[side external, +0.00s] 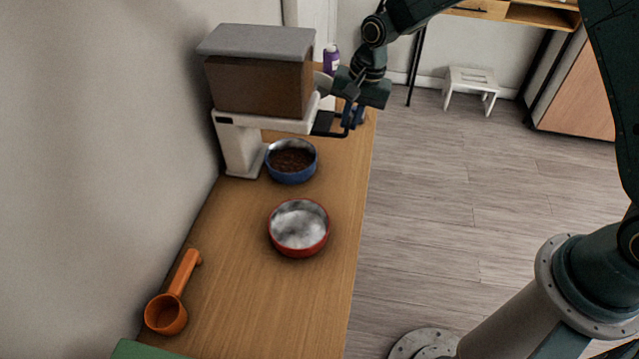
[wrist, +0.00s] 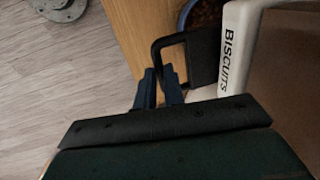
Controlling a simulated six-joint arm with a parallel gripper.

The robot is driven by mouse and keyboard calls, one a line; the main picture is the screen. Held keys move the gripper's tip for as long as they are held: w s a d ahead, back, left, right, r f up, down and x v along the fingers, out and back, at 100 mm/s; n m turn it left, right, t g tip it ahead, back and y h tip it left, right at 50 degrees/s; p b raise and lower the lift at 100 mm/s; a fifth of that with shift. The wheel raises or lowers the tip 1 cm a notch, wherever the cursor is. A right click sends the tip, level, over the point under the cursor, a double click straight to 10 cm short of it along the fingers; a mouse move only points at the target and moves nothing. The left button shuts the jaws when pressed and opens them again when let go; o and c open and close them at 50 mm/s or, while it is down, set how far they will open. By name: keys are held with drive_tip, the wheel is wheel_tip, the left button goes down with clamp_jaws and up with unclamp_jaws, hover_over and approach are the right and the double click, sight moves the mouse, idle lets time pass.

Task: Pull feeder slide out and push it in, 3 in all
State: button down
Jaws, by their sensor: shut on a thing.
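The feeder has a brown hopper (side external: 258,87) with a grey lid on a white stand (side external: 240,150). Its white housing reads BISCUITS in the wrist view (wrist: 233,60). The black feeder slide (side external: 323,123) sticks out of the housing on the right; its flat plate and looped handle show in the wrist view (wrist: 204,58). My gripper (side external: 351,115) is shut on the slide's handle, with its blue fingers (wrist: 159,87) at the handle's outer bar. The fingertips' exact contact is partly hidden.
A blue bowl (side external: 291,174) with brown biscuits stands below the feeder. A red bowl (side external: 285,245), seemingly empty, and an orange scoop (side external: 187,270) are on the wooden counter (side external: 255,305). A purple bottle (side external: 331,59) stands behind.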

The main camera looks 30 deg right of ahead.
drive_tip(key=shift+s+d, duration=0.25)
drive_tip(key=c, duration=1.5)
unclamp_jaws()
drive_tip(key=shift+r, duration=0.15)
drive_tip(key=r, duration=0.4)
drive_tip(key=s+d+r, duration=0.1)
drive_tip(key=r, duration=0.4)
drive_tip(key=s+d+r, duration=0.1)
drive_tip(key=r, duration=0.3)
drive_tip(key=shift+r, duration=0.15)
